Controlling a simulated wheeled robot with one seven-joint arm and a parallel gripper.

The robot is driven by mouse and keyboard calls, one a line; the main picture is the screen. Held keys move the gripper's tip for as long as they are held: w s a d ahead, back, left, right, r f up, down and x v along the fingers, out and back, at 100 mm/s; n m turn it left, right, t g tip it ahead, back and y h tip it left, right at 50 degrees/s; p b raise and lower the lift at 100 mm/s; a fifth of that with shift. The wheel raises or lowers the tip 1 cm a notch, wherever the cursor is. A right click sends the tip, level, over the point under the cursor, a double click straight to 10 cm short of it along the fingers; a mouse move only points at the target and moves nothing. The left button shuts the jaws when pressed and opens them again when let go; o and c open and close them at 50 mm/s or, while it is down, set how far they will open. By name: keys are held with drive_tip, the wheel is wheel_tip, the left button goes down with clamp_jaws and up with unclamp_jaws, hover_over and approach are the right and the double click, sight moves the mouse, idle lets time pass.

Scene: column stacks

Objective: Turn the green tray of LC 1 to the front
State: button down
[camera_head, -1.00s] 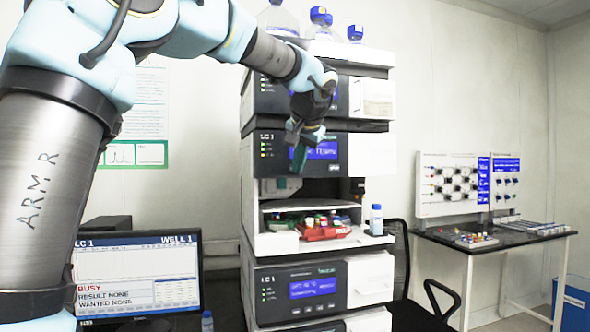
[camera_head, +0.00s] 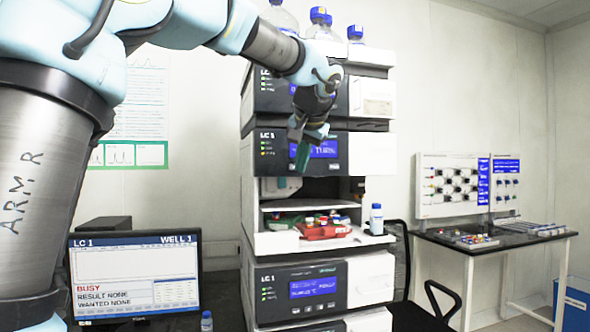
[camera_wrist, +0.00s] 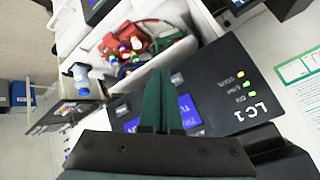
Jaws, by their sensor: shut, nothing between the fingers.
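The LC 1 stack has an open bay in its middle. A red tray (camera_head: 325,231) with colour-capped vials sits at the front of the bay; it also shows in the wrist view (camera_wrist: 117,39). The green tray (camera_head: 284,221) lies behind and to the left of it, partly hidden, with vials near it. My gripper (camera_head: 301,158) is above the bay, in front of the LC 1 panel with the blue display. Its dark green fingers are together and empty, and in the wrist view (camera_wrist: 161,75) they point toward the bay.
A blue-capped bottle (camera_head: 376,219) stands on the right of the bay's ledge (camera_head: 275,243). A shelf (camera_head: 300,205) lies above the trays. A monitor (camera_head: 135,275) at lower left reads LC 1, WELL 1, BUSY. A chair (camera_head: 432,305) and a bench (camera_head: 500,237) are to the right.

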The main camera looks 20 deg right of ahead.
drive_tip(key=s, duration=0.1)
drive_tip(key=s+b, duration=0.1)
drive_tip(key=s, duration=0.2)
drive_tip(key=shift+s+a, duration=0.2)
drive_tip(key=shift+a, duration=0.05)
idle(5.1)
drive_tip(key=w+a+f+n+g+y, duration=0.1)
drive_tip(key=w+a+f+g, duration=0.1)
drive_tip(key=a+f, duration=0.75)
drive_tip(key=w+a+f+n+g+y, duration=0.1)
drive_tip(key=a+f+n+g, duration=0.1)
drive_tip(key=a+f, duration=0.75)
drive_tip(key=s+a+f+n+g, duration=0.1)
drive_tip(key=s+a+f+n, duration=0.2)
drive_tip(key=s+a+f, duration=0.3)
drive_tip(key=s+a+f+n+g, duration=0.2)
drive_tip(key=s+a+f, duration=0.4)
drive_tip(key=a+f, duration=0.5)
drive_tip(key=shift+a+f+n, duration=0.3)
drive_tip(key=shift+f+n, duration=0.1)
drive_tip(key=shift+f, duration=0.35)
drive_tip(key=c, duration=1.6)
unclamp_jaws()
drive_tip(key=shift+w, duration=0.1)
